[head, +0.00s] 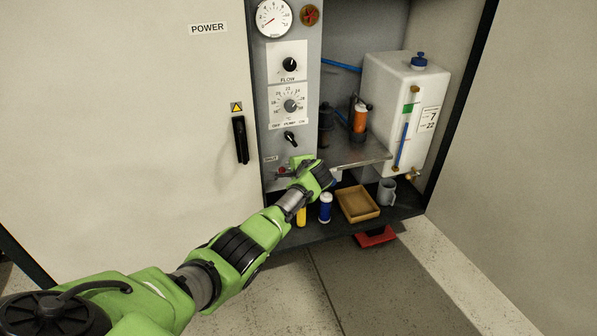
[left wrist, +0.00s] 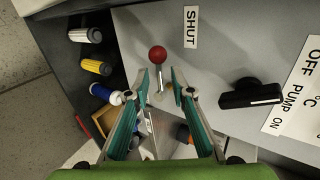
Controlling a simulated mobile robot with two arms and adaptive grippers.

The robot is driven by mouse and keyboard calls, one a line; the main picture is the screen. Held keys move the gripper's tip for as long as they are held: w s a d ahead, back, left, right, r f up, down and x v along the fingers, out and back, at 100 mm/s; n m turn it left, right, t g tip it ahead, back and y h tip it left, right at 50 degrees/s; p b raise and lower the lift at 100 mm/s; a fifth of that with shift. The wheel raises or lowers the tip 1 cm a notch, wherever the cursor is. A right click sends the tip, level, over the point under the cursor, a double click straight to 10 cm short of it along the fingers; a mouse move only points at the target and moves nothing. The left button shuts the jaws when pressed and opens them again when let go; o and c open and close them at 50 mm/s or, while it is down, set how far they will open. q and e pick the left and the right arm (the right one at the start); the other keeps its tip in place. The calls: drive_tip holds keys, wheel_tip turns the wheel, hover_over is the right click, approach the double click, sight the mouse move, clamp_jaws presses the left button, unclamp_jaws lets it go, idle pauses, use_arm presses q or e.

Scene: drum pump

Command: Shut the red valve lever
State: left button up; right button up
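The red valve lever (left wrist: 157,55) has a round red knob on a short metal stem and sits on the grey panel by the SHUT label (left wrist: 190,27). In the head view its red part (head: 282,170) shows low on the panel, just left of my wrist. My left gripper (left wrist: 162,84) is open in front of the panel. Its two teal fingers stand on either side of the lever's stem in the left wrist view, with the knob just past the tips. I cannot tell whether a finger touches the stem. In the head view the fingers are mostly hidden by my wrist. My right gripper is not in view.
A black pump switch (left wrist: 250,93) is on the panel near the lever. Below are a blue-and-white bottle (head: 325,208), a tan tray (head: 358,203) and a grey mug (head: 387,191). A metal shelf (head: 362,153) and white tank (head: 390,100) are to the right.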

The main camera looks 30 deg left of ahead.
use_arm(q)
drive_tip(key=v, duration=1)
idle(0.3)
